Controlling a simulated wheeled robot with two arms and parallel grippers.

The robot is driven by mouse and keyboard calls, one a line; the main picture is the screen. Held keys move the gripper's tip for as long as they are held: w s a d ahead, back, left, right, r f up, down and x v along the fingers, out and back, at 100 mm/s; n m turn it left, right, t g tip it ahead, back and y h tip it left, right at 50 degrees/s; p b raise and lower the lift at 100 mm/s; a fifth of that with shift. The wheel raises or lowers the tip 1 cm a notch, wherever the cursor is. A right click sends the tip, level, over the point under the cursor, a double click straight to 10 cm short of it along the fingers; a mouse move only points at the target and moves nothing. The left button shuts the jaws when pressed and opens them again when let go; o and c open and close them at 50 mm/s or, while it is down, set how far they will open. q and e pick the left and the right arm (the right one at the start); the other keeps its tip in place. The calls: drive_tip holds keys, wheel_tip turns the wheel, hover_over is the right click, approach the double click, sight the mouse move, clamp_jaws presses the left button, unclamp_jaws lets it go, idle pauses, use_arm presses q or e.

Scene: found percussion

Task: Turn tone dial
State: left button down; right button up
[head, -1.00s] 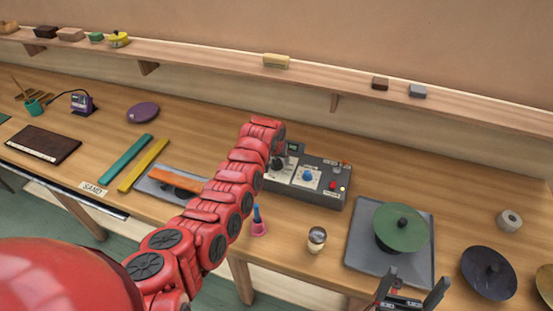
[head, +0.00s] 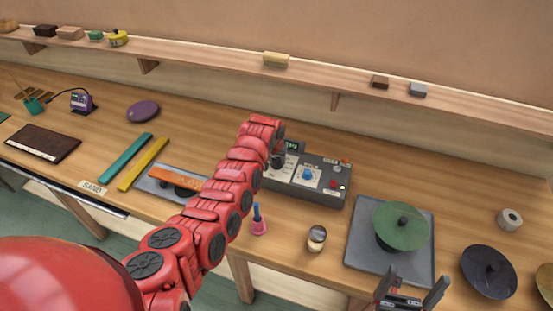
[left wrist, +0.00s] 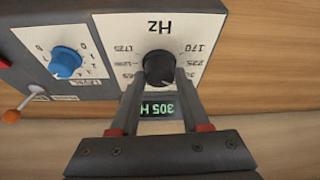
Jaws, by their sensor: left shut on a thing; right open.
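The dark grey control box (head: 321,193) stands on the bench in the head view. Its black tone dial (left wrist: 158,68) sits on a white plate marked Hz in the left wrist view, and it also shows in the head view (head: 277,161). My left gripper (left wrist: 160,80) is shut on the dial, one finger on each side. A small green display (left wrist: 157,109) between the fingers reads about 305 H, upside down; the rest is cut off. A blue knob (left wrist: 66,62) sits beside the dial on its own plate. My right gripper (head: 408,293) is open and empty at the bottom of the head view.
A small cup (head: 317,238) and a pink-based blue tool (head: 258,220) stand near the front edge. A dark cymbal (head: 489,272) lies at right.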

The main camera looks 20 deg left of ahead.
use_arm(q)
drive_tip(key=shift+f+m+b, duration=0.2)
drive_tip(key=shift+m+b, duration=0.2)
drive_tip(key=shift+b, duration=0.05)
drive_tip(key=m+h+b, duration=0.1)
drive_tip(key=m+b, duration=0.2)
drive_tip(key=b, duration=0.2)
drive_tip(key=shift+a+m+h+b, duration=0.15)
drive_tip(key=shift+m+h+b, duration=0.25)
drive_tip(key=shift+r+m+g+b, duration=0.1)
drive_tip(key=shift+m+g+b, duration=0.2)
drive_tip(key=shift+m+b, duration=0.4)
drive_tip(key=shift+c, duration=1.9)
unclamp_jaws()
drive_tip(key=shift+r, duration=0.15)
